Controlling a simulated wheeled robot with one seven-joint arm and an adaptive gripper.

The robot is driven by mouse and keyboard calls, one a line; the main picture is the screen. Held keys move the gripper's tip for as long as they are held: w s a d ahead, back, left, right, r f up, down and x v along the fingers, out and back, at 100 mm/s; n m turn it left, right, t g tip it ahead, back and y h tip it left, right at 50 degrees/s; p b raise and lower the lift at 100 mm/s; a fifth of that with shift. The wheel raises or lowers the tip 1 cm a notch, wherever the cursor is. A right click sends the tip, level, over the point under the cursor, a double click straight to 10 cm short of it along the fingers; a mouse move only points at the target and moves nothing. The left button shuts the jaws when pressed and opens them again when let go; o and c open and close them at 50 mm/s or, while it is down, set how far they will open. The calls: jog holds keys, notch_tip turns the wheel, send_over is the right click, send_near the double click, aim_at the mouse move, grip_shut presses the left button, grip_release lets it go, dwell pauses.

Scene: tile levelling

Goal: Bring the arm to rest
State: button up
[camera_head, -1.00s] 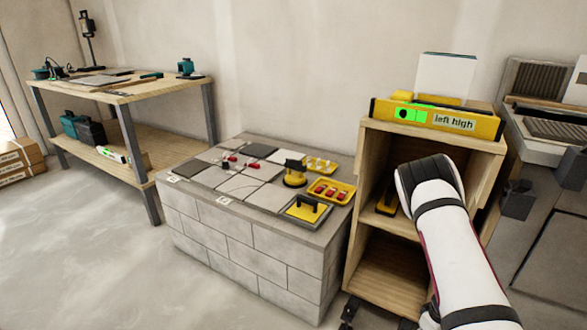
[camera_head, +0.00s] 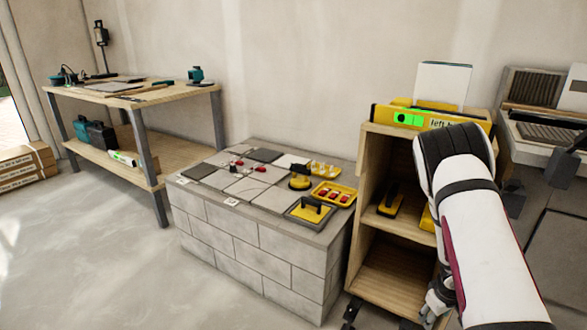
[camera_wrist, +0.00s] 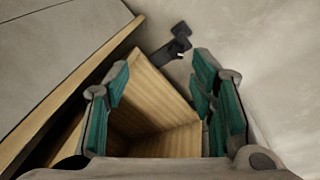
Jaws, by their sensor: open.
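My arm (camera_head: 485,220) reaches across the right of the head view, in front of the wooden cabinet (camera_head: 395,280). In the wrist view my gripper (camera_wrist: 160,80) is open, with its two teal-padded fingers wide apart and nothing between them. The fingers point down past a wooden compartment (camera_wrist: 150,95) toward the floor. A dark caster (camera_wrist: 175,48) shows beyond them. In the head view the gripper is only partly seen low at the right, below the arm.
A yellow level (camera_head: 405,117) lies on the cabinet, its text partly hidden by my arm. The block plinth (camera_head: 245,240) with tiles, a yellow tray (camera_head: 334,193) and suction tools stands left of it. A workbench (camera_head: 150,100) stands far left. The floor at front left is clear.

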notch_tip(320, 180, up, 26)
jog(key=m+t+h, duration=0.1)
jog(key=m+h, duration=0.3)
jog(key=s+a+r+m+g+y, duration=0.1)
jog(key=s+a+r, duration=0.55)
jog(key=s, duration=0.25)
jog(key=s+a+r+m+g+y, duration=0.1)
jog(key=s+a+r, duration=0.5)
jog(key=s, duration=0.4)
jog(key=s+a+r+n+g+y, duration=0.1)
jog(key=s+a+y, duration=0.1)
jog(key=s+a, duration=0.55)
jog(key=s+a+r+n+y, duration=0.15)
jog(key=s+a, duration=0.25)
jog(key=s, duration=0.6)
notch_tip(320, 180, up, 37)
jog(key=t+p, duration=0.4)
jog(key=p, duration=3.1)
jog(key=shift+d+r, duration=0.2)
jog(key=shift+d, duration=0.2)
jog(key=shift+w, duration=0.15)
